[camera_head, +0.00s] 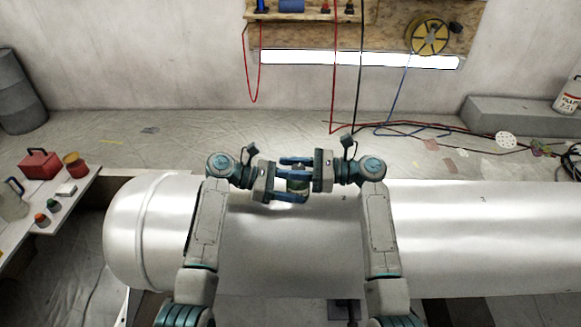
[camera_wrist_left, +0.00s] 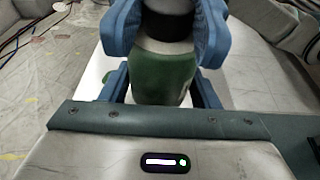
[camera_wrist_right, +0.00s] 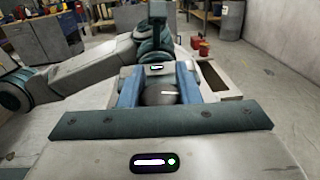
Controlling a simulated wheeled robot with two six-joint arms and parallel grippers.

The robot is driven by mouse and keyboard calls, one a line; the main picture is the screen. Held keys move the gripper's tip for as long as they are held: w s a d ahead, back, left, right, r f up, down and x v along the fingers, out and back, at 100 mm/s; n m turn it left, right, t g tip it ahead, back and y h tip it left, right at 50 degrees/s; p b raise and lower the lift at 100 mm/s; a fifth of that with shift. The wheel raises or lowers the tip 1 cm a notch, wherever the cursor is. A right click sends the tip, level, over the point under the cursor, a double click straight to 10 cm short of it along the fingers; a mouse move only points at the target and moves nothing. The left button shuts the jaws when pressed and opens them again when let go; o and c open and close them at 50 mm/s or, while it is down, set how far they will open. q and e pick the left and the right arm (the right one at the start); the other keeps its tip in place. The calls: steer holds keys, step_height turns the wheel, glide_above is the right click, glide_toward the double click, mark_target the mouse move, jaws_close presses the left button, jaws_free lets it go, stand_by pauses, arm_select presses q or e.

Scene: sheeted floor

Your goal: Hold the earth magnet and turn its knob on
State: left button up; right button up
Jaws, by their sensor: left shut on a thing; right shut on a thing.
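The earth magnet (camera_head: 298,184), a small green and grey piece, is between my two facing grippers above the silver tank. My left gripper (camera_head: 292,193) comes from the left and is shut on it. In the left wrist view the magnet's green body (camera_wrist_left: 163,78) is close up, with a pale band and dark part above it and blue fingers on both sides. My right gripper (camera_head: 304,172) comes from the right and is shut on it too. In the right wrist view a dark rounded part (camera_wrist_right: 160,94) with a light mark sits between its fingers. Fingers partly hide the magnet, so the knob's setting cannot be told.
The large silver tank (camera_head: 450,235) lies across the front under both arms. A side table (camera_head: 85,190) with a red box (camera_head: 40,164) and small jars stands at left. Red, black and blue cables (camera_head: 430,126) lie on the floor behind. A grey barrel (camera_head: 20,95) stands at far left.

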steer(key=m+t, duration=0.2)
steer(key=t, duration=0.1)
steer(key=shift+w+f+h, duration=0.1)
steer(key=shift+h, duration=0.2)
steer(key=shift+w+d+m+t+h, duration=0.15)
steer(key=shift+m+t+h, duration=0.2)
steer(key=shift+m+t, duration=0.5)
steer(key=shift+w+a+m+t+h, duration=0.15)
steer(key=shift+m+t+h, duration=0.25)
steer(key=shift+t, duration=0.75)
steer(key=shift+d, duration=0.1)
steer(key=o, duration=1)
steer(key=v, duration=1.2)
steer(key=shift+w, duration=0.1)
steer(key=shift+c, duration=0.2)
